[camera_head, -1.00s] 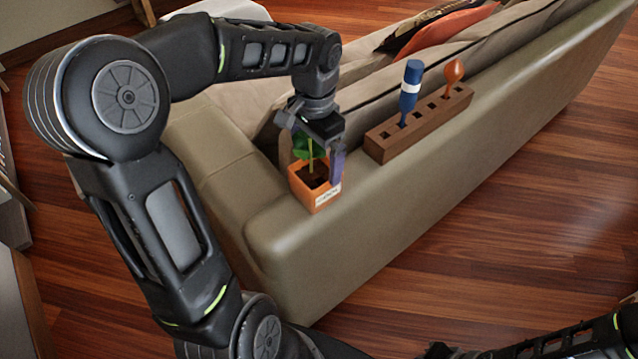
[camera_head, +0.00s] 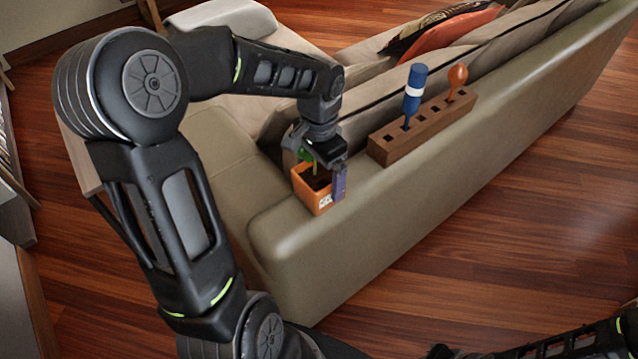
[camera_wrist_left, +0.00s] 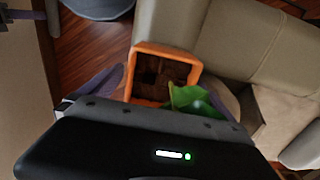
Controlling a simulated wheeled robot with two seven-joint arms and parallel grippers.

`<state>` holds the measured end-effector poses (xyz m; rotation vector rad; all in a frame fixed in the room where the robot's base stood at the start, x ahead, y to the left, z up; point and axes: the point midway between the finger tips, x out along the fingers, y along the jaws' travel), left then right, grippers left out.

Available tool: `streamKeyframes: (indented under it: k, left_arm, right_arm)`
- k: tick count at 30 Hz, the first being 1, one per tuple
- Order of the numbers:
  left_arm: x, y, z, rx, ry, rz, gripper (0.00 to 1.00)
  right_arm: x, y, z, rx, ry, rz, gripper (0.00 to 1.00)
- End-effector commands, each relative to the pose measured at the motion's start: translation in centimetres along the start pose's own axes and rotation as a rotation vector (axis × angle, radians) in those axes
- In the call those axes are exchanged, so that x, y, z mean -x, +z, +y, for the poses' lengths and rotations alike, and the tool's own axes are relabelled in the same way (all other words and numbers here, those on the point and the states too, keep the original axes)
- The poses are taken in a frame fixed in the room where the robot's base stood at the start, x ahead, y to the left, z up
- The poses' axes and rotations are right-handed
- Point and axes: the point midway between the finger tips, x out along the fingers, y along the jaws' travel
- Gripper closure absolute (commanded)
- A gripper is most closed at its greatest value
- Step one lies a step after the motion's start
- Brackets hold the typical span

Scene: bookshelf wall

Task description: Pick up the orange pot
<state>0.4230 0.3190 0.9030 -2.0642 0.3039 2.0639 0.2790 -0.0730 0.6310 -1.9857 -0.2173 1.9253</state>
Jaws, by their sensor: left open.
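The orange pot (camera_head: 309,196) stands on the near left end of the sofa's back, with dark soil and a green plant in it. My left gripper (camera_head: 318,172) is open and comes down over the pot from above. One finger is beside the pot's right side, and the other is mostly hidden behind the plant and pot. In the left wrist view the pot's orange rim (camera_wrist_left: 197,66) shows just beyond the gripper, with the green leaves (camera_wrist_left: 195,100) close against the gripper body. I cannot tell whether the fingers touch the pot. My right gripper is not in view.
A brown wooden rack (camera_head: 421,129) stands on the sofa back just right of the pot. It holds a blue tool (camera_head: 414,92) and an orange tool (camera_head: 457,77), both upright. The beige sofa (camera_head: 420,190) has cushions behind. Wooden floor (camera_head: 510,240) lies open at the right.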

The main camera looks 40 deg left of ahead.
Motion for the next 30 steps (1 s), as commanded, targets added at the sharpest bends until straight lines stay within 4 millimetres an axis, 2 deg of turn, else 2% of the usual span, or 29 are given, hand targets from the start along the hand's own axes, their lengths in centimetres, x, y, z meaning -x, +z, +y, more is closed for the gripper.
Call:
streamKeyframes:
  k: [3, 7, 25, 30]
  left_arm:
    - [-1.8, 0.1, 0.1, 0.000, 0.002, -0.004, 0.00]
    - [-2.9, 0.1, 0.0, 0.000, 0.001, -0.001, 0.00]
    - [-3.0, 0.0, 0.0, 0.000, 0.000, 0.000, 0.00]
    - [-3.0, 0.0, 0.0, 0.000, 0.000, 0.000, 0.13]
  right_arm:
    - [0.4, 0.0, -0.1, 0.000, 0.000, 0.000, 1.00]
    - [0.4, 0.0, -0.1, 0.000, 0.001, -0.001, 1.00]
    - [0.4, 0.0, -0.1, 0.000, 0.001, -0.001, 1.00]
    - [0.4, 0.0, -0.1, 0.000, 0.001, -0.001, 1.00]
